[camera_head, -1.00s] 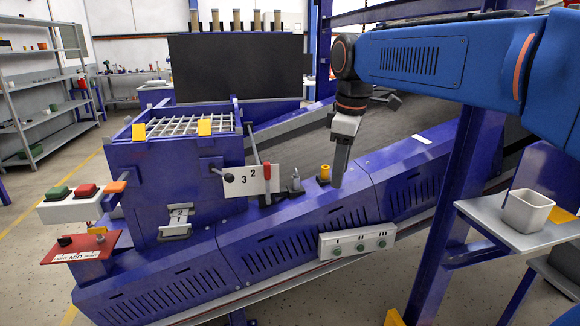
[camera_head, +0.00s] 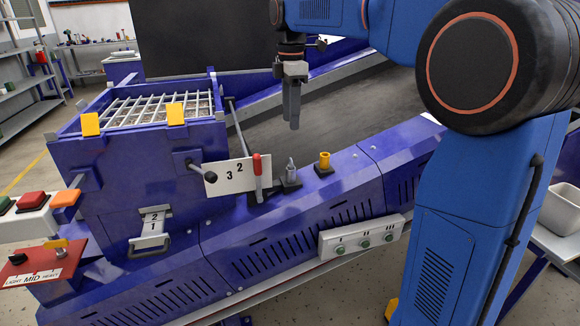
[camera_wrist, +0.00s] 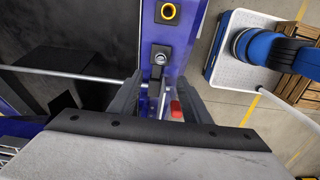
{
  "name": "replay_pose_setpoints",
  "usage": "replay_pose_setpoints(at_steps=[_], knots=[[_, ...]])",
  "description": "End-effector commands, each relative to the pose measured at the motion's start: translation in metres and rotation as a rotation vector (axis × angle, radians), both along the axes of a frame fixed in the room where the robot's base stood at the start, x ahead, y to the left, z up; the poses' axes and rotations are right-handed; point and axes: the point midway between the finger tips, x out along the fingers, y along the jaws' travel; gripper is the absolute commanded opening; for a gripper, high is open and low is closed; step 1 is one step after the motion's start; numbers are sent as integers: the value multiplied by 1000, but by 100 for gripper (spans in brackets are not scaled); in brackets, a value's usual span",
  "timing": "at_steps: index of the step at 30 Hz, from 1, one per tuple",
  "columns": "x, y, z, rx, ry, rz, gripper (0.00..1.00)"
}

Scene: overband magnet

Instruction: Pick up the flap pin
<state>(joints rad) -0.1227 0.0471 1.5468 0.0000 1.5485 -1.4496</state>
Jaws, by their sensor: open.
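Two small upright parts stand on black bases along the blue machine's top ledge. One is a grey metal pin (camera_head: 290,171), also in the wrist view (camera_wrist: 160,56). No label shows which is the flap pin; the grey one looks like a pin. My gripper (camera_head: 291,126) points down, empty, and appears above and behind both parts, apart from them. In the wrist view its dark fingers (camera_wrist: 158,98) stand apart, with the ledge between them.
A red-handled lever (camera_head: 257,168) stands just left of the grey pin, beside a white plate marked 3 and 2 (camera_head: 230,177). A grated hopper (camera_head: 150,108) is at left. A white bin (camera_head: 561,212) is at right. The dark belt (camera_head: 345,118) lies behind the ledge.

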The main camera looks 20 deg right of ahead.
Motion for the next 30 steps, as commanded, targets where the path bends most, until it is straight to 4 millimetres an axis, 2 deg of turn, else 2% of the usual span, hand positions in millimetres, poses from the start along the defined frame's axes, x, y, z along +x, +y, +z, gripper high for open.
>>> replay_pose_setpoints(at_steps=[9, 13, 20, 30], knots=[[-1, 0, -56, 0, 1, -1, 44], [0, 0, -71, 0, 0, -1, 44], [0, 0, -84, 0, 0, -1, 44], [-2, 1, -125, 0, 1, -1, 44]])
